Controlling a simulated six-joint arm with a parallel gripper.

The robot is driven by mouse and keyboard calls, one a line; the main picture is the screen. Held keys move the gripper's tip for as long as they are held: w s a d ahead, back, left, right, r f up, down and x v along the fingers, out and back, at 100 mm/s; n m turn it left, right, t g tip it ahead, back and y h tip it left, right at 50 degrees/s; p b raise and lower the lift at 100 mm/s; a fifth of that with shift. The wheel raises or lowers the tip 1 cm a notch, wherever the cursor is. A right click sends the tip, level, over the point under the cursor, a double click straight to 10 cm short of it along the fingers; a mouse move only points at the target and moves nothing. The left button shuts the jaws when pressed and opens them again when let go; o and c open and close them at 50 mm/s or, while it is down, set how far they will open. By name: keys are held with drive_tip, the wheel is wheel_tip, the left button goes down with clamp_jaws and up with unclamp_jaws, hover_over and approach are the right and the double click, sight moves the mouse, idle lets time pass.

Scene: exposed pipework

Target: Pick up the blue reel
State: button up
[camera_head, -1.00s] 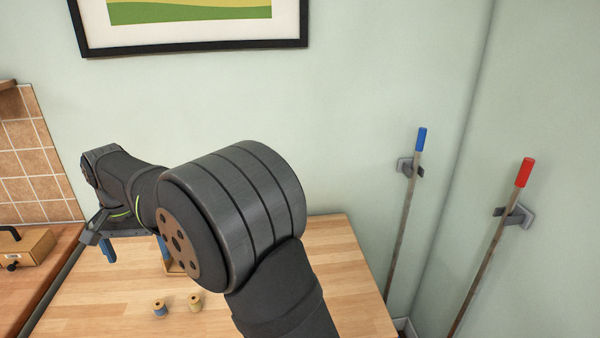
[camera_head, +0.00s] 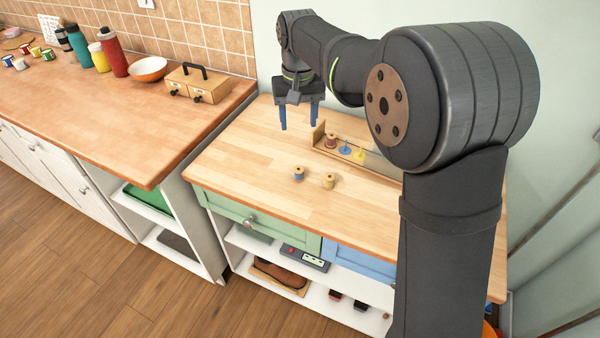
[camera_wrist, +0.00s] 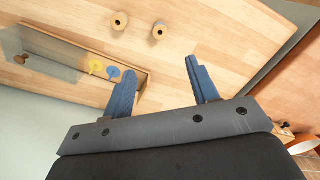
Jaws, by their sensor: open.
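The blue reel (camera_head: 299,173), a small spool with a tan top, stands upright on the wooden worktop, left of a yellow reel (camera_head: 329,181). My gripper (camera_head: 299,117) is open and empty, with its blue fingers pointing down above the worktop, behind the blue reel and apart from it. In the wrist view two reels stand beyond the fingers of my gripper (camera_wrist: 160,62). By its place relative to the rack, the right one is the blue reel (camera_wrist: 160,30) and the left one the yellow reel (camera_wrist: 120,20). Mostly their tops show there.
A wooden rack (camera_head: 319,134) stands behind the reels, right of my gripper. It holds a red reel (camera_head: 331,140), a blue disc (camera_head: 346,148) and a yellow disc (camera_head: 359,155). A wooden box with a handle (camera_head: 198,84) stands on the left counter. The worktop around both reels is clear.

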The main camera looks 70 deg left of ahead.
drive_tip(key=n, duration=0.3)
hover_over(299, 167)
drive_tip(key=d, duration=0.1)
drive_tip(key=f, duration=1.2)
drive_tip(key=shift+s+f, duration=0.1)
drive_tip(key=shift+s, duration=0.15)
drive_tip(key=shift+w+a+f, duration=0.1)
drive_tip(key=shift+a+f, duration=0.05)
drive_tip(key=shift+f, duration=1.2)
drive_tip(key=shift+w+a+f, duration=0.1)
drive_tip(key=shift+f, duration=1.2)
drive_tip(key=c, duration=1)
